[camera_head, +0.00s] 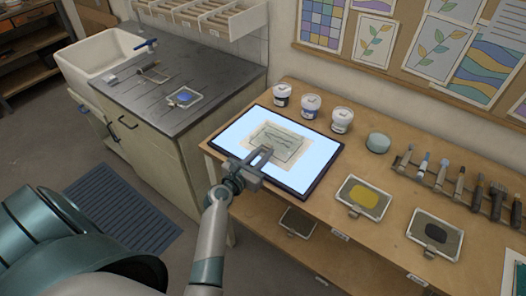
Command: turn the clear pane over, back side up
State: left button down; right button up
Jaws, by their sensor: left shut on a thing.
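The clear pane (283,144) shows dark line markings and lies over or just above a beige sheet (251,133) on the lit panel (235,132). My left gripper (262,155) is at the pane's near left edge and is shut on it. The fingers cover that edge. I cannot tell whether the pane is flat on the sheet or slightly raised, nor which side faces up. My right gripper is not in view.
Three jars (311,104) stand behind the panel. A round glass dish (378,142), a tray with yellow (363,197), a tray with dark paint (436,233) and several brushes (460,180) are to the right. A sink counter (185,75) is at the left.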

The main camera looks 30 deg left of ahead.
pick_arm(q)
jog(key=shift+f+b, duration=0.3)
jog(key=shift+f, duration=0.35)
jog(key=c, duration=0.9)
grip_release()
jog(key=shift+s, duration=0.1)
jog(key=shift+s, duration=1)
jog(key=shift+s+p, duration=0.6)
jog(key=shift+s, duration=1.8)
